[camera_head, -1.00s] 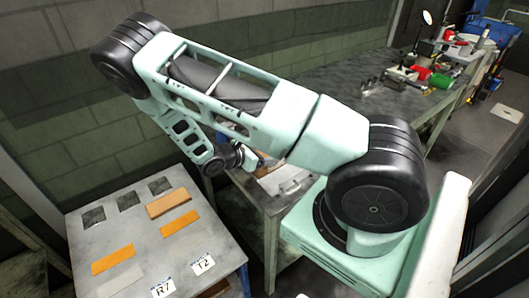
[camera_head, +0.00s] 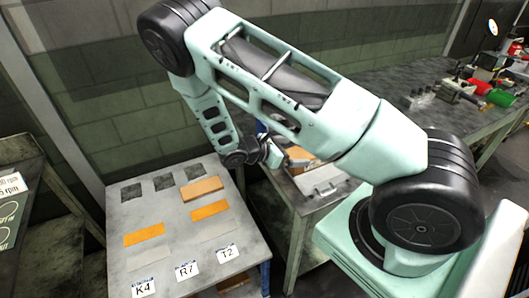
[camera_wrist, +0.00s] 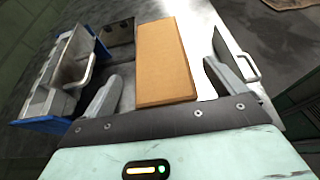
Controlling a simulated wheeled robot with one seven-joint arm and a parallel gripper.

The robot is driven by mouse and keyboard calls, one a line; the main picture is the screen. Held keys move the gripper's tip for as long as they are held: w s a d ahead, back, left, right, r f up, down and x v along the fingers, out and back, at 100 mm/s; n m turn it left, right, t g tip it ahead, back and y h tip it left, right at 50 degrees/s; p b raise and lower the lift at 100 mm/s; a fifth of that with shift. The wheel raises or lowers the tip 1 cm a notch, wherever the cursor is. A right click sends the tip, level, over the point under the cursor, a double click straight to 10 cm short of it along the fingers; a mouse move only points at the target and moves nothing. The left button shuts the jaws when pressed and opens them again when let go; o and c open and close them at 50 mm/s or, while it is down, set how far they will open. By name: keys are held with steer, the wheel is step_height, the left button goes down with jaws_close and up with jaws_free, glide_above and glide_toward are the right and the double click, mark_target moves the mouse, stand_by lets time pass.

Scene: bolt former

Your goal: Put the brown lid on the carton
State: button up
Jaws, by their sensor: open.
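In the wrist view, a brown flat-topped cardboard piece (camera_wrist: 165,60) lies between the two fingers of my gripper (camera_wrist: 162,76). The fingers are apart, with gaps on both sides of it. I cannot tell from this angle whether it is the carton or the lid. In the head view, a brown piece (camera_head: 301,155) shows beside my gripper (camera_head: 284,158), partly hidden by my arm. A brown flat block (camera_head: 201,188) lies on the grey table (camera_head: 165,275) at the left.
Two orange panels (camera_head: 145,234) (camera_head: 210,209) and cards marked K4, R7 and T2 are on the grey table. In the wrist view, a blue-edged metal bin (camera_wrist: 62,70) is left of my gripper and a metal plate with a handle (camera_wrist: 238,60) is right.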

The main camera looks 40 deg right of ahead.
steer(key=b+v, duration=0.2)
steer(key=v, duration=1)
steer(key=shift+a+r, duration=0.15)
steer(key=shift+a, duration=0.15)
steer(key=s+a+r+m+t+y, duration=0.1)
steer(key=s+a+r+m+y, duration=0.1)
steer(key=s+a+r+y, duration=0.2)
steer(key=s+a+r+m+t+y, duration=0.1)
steer(key=s+a+r+m+y, duration=0.2)
steer(key=s+a, duration=0.7)
steer(key=s+a+r+m+t+y, duration=0.1)
steer(key=s+a+r+m+y, duration=0.1)
steer(key=s+a+r+y, duration=0.3)
steer(key=s+a+y, duration=0.1)
steer(key=s+a, duration=0.1)
steer(key=shift+s+a+r+m+y, duration=0.25)
steer(key=shift+a+r+m+y, duration=0.05)
steer(key=shift+a+r+y, duration=0.1)
